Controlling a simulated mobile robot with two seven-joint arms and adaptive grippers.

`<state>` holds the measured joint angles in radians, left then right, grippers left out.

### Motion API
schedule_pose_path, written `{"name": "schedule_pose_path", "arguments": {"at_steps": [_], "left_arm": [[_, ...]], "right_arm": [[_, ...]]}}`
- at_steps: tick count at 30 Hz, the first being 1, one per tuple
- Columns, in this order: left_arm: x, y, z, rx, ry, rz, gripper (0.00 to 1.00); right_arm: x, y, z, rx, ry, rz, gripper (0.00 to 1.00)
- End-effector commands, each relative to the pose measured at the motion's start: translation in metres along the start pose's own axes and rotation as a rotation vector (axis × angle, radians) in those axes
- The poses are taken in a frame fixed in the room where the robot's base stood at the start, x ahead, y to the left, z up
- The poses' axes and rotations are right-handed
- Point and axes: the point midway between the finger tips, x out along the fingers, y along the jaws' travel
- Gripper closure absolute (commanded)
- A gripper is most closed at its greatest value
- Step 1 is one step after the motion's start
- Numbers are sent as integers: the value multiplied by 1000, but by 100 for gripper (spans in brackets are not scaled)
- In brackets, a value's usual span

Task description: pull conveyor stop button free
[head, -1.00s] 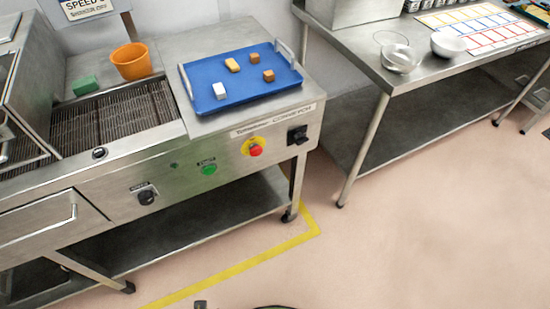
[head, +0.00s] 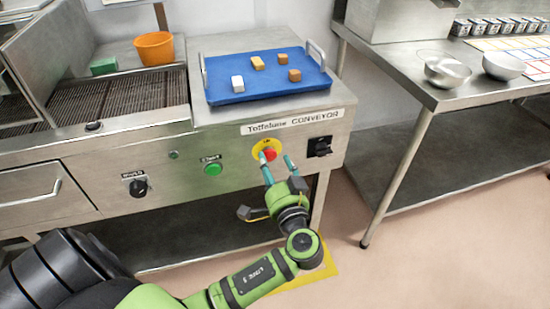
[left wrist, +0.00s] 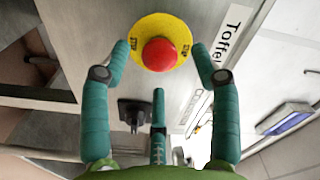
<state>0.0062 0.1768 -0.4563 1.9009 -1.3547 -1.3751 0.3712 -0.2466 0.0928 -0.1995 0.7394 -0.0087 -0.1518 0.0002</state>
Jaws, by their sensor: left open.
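The conveyor stop button (head: 269,155) is a red round knob on a yellow disc, on the steel front panel of the conveyor. In the left wrist view the red knob (left wrist: 159,54) faces the camera, centred between the fingertips. My left gripper (head: 277,160) is open, its teal fingers reaching up to the panel. In the left wrist view my left gripper (left wrist: 160,50) has one finger on each side of the yellow disc, with a gap to the red knob. Whether the fingertips touch the panel I cannot tell. My right gripper is not in view.
A green button (head: 213,169) and a black selector knob (head: 138,187) sit left of the stop button. A black switch (head: 320,146) is close on its right. A blue tray (head: 225,97) with several small blocks rests on top. A steel table (head: 440,98) stands at right.

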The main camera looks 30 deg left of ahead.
Motion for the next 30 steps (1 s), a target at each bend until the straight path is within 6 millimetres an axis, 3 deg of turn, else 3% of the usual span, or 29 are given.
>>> {"name": "schedule_pose_path", "arguments": {"at_steps": [7,17,19,22,30], "left_arm": [[31,0,0,2,1,0,38],[36,1,0,1,0,4,38],[36,1,0,1,0,4,58],[36,1,0,1,0,4,98],[34,2,2,1,-2,4,100]], "right_arm": [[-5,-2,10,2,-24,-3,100],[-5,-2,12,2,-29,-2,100],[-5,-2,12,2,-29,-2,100],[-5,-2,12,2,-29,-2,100],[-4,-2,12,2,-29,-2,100]]}}
